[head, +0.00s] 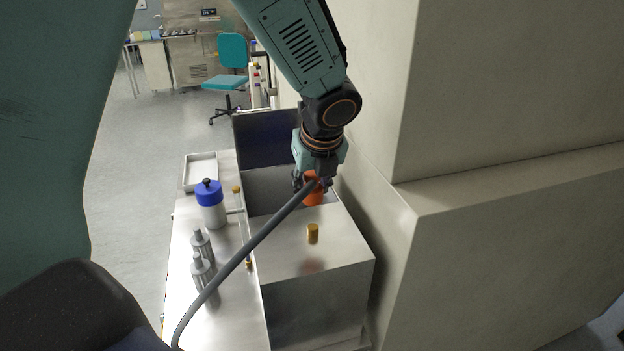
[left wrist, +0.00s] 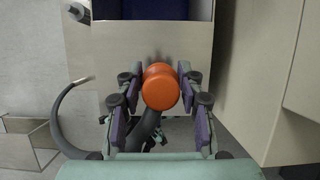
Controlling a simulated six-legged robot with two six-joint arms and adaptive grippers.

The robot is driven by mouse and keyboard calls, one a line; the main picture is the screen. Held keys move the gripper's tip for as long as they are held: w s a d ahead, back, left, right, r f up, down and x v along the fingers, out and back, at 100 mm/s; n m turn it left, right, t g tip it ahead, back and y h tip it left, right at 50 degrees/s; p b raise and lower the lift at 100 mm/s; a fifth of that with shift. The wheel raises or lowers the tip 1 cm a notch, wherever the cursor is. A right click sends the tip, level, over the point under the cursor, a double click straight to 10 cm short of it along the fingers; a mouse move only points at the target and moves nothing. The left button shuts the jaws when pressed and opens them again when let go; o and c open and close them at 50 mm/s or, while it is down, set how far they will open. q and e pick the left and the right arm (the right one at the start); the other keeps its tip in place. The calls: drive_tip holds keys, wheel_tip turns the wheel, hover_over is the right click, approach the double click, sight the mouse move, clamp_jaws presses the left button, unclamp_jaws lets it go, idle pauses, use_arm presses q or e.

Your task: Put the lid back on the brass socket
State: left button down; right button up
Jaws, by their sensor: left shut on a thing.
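My left gripper (head: 316,184) is shut on an orange round-ended piece (head: 314,193), likely the lid. In the left wrist view the orange piece (left wrist: 160,88) sits between the finger pads of the gripper (left wrist: 160,105), its round face toward the camera. The fingers partly hide the orange piece. My right gripper is not in view.
A dark grey hose (head: 245,255) runs from the lower left up to the gripper; whether it joins the orange piece is unclear. A steel box (head: 345,265) has a dark raised panel (head: 264,139) behind it. A blue-topped bottle (head: 212,213) stands left. A beige wall (head: 500,200) rises close at right.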

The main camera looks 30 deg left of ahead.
sight(313, 203)
use_arm(q)
drive_tip(key=shift+d+n, duration=0.1)
drive_tip(key=shift+n, duration=0.3)
drive_tip(key=shift+w+f+b, duration=0.25)
drive_tip(key=shift+f+b, duration=0.4)
drive_tip(key=shift+s+a+f+b, duration=0.15)
drive_tip(key=shift+a+f+b, duration=0.1)
drive_tip(key=shift+f+b, duration=0.45)
drive_tip(key=shift+s+d+f+b, duration=0.15)
drive_tip(key=shift+f+b, duration=0.25)
drive_tip(key=shift+b, duration=0.4)
drive_tip(key=shift+d+f+b, duration=0.1)
drive_tip(key=shift+f+b, duration=0.45)
drive_tip(key=shift+b, duration=0.1)
drive_tip(key=shift+w+f, duration=0.25)
drive_tip(key=shift+f, duration=0.45)
drive_tip(key=shift+a+f+b, duration=0.2)
drive_tip(key=shift+f+b, duration=0.15)
drive_tip(key=shift+b, duration=0.05)
drive_tip(key=shift+s, duration=0.1)
drive_tip(key=shift+s+d+r, duration=0.1)
drive_tip(key=shift+d+r, duration=0.05)
